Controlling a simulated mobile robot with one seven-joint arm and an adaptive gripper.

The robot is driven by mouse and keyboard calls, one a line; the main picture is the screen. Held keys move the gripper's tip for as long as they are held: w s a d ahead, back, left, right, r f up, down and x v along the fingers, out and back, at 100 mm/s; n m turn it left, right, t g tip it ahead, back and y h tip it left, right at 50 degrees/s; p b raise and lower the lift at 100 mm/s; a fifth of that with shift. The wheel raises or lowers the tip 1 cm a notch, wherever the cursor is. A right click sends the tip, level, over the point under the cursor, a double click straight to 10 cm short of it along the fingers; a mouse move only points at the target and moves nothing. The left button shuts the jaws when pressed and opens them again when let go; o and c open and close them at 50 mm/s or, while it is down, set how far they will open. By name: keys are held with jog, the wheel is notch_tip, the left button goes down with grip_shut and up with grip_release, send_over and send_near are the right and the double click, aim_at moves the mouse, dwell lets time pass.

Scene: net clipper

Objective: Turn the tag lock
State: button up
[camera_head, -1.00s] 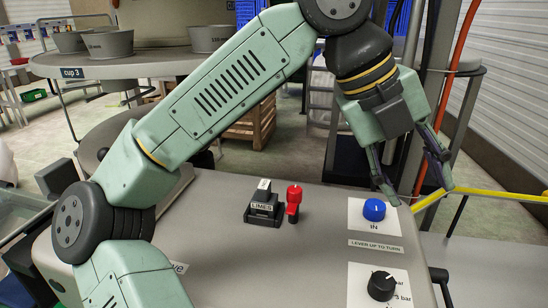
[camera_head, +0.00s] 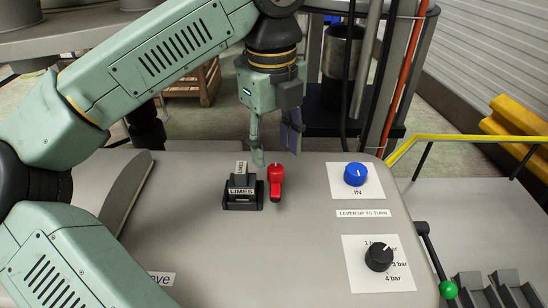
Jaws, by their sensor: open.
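A red lever-like knob (camera_head: 275,178) stands on the grey console top, just right of a black holder (camera_head: 242,203) with a LIMES tag (camera_head: 241,190). The red piece looks like the tag lock, though no label on it says so. My gripper (camera_head: 277,148) is open and points down just above and behind the red knob, with one finger to its left and the other to its right. Nothing is between the fingers, and I cannot tell whether a fingertip touches the knob.
A blue knob (camera_head: 355,174) marked IN, a LEVER UP TO TURN label (camera_head: 362,213) and a black pressure dial (camera_head: 379,257) sit to the right on the console. A green-tipped lever (camera_head: 448,289) stands at its right edge. The console front middle is clear.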

aim_at(275, 168)
jog(key=shift+w+f+p, duration=0.1)
jog(key=shift+f+p, duration=0.3)
jog(key=shift+f, duration=1.9)
grip_shut()
